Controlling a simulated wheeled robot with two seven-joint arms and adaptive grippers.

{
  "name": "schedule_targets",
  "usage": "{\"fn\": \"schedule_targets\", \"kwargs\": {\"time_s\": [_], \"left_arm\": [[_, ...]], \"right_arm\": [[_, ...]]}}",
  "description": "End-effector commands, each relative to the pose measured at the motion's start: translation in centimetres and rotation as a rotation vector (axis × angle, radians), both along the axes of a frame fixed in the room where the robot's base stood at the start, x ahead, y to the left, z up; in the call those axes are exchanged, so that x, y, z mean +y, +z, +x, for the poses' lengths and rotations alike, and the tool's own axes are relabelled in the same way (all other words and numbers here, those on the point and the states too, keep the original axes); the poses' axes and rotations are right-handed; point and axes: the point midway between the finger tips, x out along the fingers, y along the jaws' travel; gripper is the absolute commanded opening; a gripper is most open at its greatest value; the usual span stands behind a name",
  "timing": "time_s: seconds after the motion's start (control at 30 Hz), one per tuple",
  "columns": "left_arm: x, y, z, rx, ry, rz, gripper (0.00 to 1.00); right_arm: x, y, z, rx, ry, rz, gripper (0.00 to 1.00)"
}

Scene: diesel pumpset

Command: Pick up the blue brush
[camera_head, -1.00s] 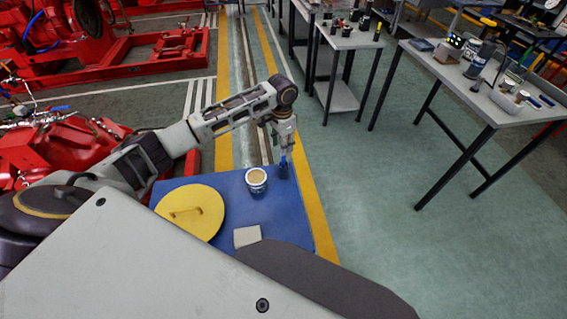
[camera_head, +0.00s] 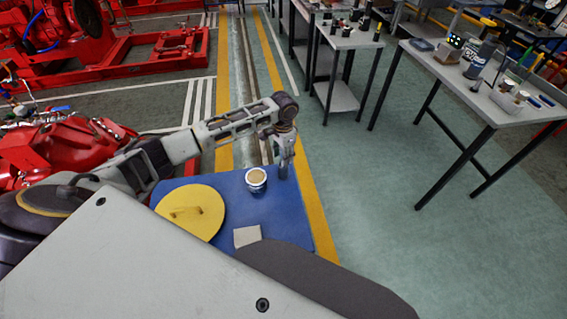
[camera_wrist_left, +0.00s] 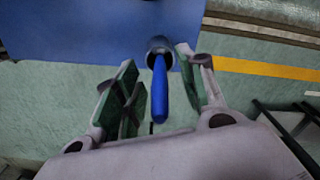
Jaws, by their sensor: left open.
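The blue brush (camera_wrist_left: 160,88) shows in the left wrist view, its blue handle pointing toward the camera between my fingers. A grey ferrule or holder ring surrounds its far end at the edge of the blue table (camera_wrist_left: 90,30). My left gripper (camera_wrist_left: 160,95) is open, with a green-padded finger on each side of the handle and gaps visible. In the head view my left gripper (camera_head: 284,160) is low over the right back part of the blue table (camera_head: 272,215) and hides most of the brush. My right gripper is not in view.
A white can (camera_head: 256,182) stands just left of the gripper on the blue table. A round yellow lid (camera_head: 200,213) and a pale square cloth (camera_head: 247,236) lie there too. Workbenches (camera_head: 490,105) stand on the right; red machinery (camera_head: 65,150) is on the left.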

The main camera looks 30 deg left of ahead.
Motion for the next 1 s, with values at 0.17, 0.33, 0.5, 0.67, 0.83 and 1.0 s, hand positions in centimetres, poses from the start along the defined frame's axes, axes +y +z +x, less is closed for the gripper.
{"fn": "schedule_targets", "kwargs": {"time_s": [0.17, 0.33, 0.5, 0.67, 0.83, 1.0], "left_arm": [[0.00, 0.02, 0.00, 0.000, 0.000, 0.000, 0.40], [0.01, 0.02, 0.01, 0.000, 0.000, 0.000, 0.38], [0.01, 0.03, 0.01, 0.000, 0.000, 0.000, 0.16], [0.02, 0.03, 0.00, 0.000, 0.000, 0.000, 0.00], [0.02, 0.05, 0.01, 0.000, 0.000, 0.000, 0.00], [0.02, 0.18, 0.02, -0.001, 0.000, -0.001, 0.00]], "right_arm": [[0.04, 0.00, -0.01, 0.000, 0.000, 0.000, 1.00], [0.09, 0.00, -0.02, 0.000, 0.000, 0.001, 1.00], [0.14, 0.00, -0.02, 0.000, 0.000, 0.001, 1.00], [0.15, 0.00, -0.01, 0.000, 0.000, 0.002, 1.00], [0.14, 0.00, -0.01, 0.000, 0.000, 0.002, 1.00], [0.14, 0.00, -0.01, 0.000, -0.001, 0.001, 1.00]]}}
